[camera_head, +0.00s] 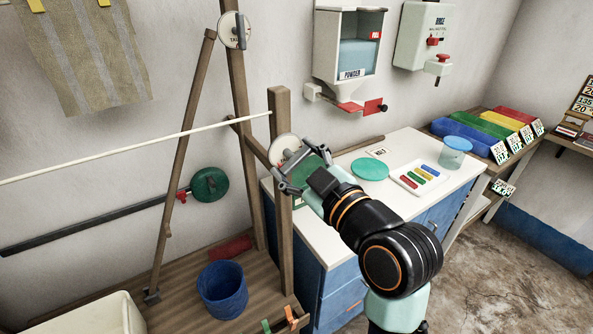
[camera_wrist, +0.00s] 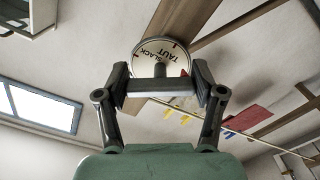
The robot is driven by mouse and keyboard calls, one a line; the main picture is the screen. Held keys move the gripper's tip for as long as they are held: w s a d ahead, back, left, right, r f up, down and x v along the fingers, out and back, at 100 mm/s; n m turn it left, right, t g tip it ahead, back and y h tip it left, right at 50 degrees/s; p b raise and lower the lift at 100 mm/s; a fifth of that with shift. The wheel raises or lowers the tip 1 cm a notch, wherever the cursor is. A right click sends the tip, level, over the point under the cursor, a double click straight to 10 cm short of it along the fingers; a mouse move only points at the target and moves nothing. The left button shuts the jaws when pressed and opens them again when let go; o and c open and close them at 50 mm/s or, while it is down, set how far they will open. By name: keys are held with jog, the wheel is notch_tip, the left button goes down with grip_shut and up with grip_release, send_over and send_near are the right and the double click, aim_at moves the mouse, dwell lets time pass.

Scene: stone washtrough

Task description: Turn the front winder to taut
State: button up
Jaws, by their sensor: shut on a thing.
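The front winder (camera_head: 285,147) is a round pale dial on the front wooden post (camera_head: 280,108), partly hidden by my gripper. In the wrist view its dial (camera_wrist: 150,54) shows the words SLACK and TAUT, with a grey crossbar handle (camera_wrist: 160,85) in front and a small red mark at its right edge. My gripper (camera_head: 293,172) is shut on the handle; in the wrist view its fingers (camera_wrist: 161,88) sit at the two ends of the bar. The bar lies level across that picture. A white line (camera_head: 140,146) runs from the left to the front post and looks straight.
A second winder (camera_head: 234,30) sits on the rear post. A blue bucket (camera_head: 222,290) stands on the wooden slats below. The white counter (camera_head: 400,151) to the right holds a teal disc (camera_head: 370,168) and a tray of coloured bars (camera_head: 419,177). A powder dispenser (camera_head: 350,45) hangs behind.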

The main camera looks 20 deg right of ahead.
jog(key=n+b, duration=0.3)
jog(key=n, duration=0.3)
jog(key=shift+d+b, duration=0.1)
jog(key=shift+b, duration=0.2)
jog(key=n+b, duration=0.2)
jog(key=n, duration=0.3)
jog(key=shift+r, duration=0.15)
jog(key=shift+n, duration=0.4)
jog(key=o, duration=1.2)
jog(key=shift+c, duration=0.2)
jog(key=s+d, duration=0.1)
jog(key=s, duration=1.1)
jog(key=shift+d, duration=0.35)
